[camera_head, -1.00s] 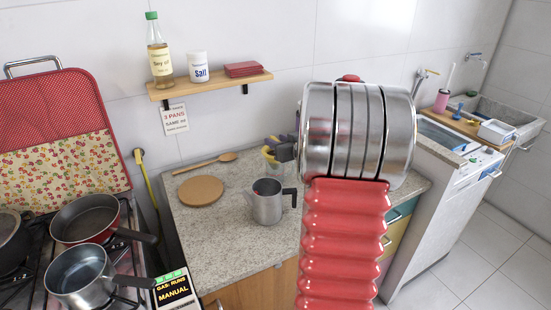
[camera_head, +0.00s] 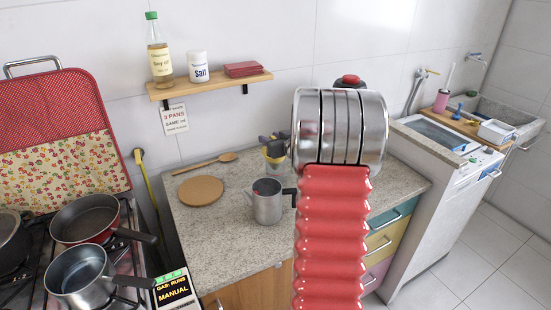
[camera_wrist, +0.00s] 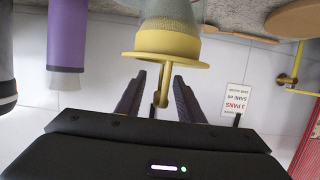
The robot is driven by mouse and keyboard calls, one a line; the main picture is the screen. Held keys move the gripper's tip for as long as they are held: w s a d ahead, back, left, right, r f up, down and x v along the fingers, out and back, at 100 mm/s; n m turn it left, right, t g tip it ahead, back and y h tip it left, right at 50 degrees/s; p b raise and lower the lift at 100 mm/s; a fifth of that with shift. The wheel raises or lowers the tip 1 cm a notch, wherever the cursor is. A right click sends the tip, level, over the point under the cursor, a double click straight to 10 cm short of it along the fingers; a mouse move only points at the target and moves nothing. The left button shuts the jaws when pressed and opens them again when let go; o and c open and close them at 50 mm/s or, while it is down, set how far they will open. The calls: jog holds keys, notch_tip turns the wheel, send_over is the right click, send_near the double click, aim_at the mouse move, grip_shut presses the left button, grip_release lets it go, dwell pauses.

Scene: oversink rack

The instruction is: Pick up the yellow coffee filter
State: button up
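The yellow coffee filter (camera_wrist: 165,45) is large in the wrist view, which shows the room upside down. It has a wide flange and a thin handle, and it sits on a greyish, see-through vessel (camera_wrist: 170,10). My gripper (camera_wrist: 160,105) is open, its two dark fingers on either side of the handle with gaps showing on both sides. In the head view the filter (camera_head: 273,159) is partly visible on the counter behind the metal pot, with the dark fingers close above it. My arm covers the area to its right.
A metal pot (camera_head: 267,203) stands in front of the filter. A round wooden board (camera_head: 201,190) and wooden spoon (camera_head: 207,162) lie to the left. A purple container (camera_wrist: 68,35) is near the filter in the wrist view. The shelf (camera_head: 210,86) is above.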

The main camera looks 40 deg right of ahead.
jog(key=shift+w+f, duration=0.1)
jog(key=shift+w, duration=0.2)
jog(key=shift+c, duration=0.3)
grip_shut()
dwell(0.5)
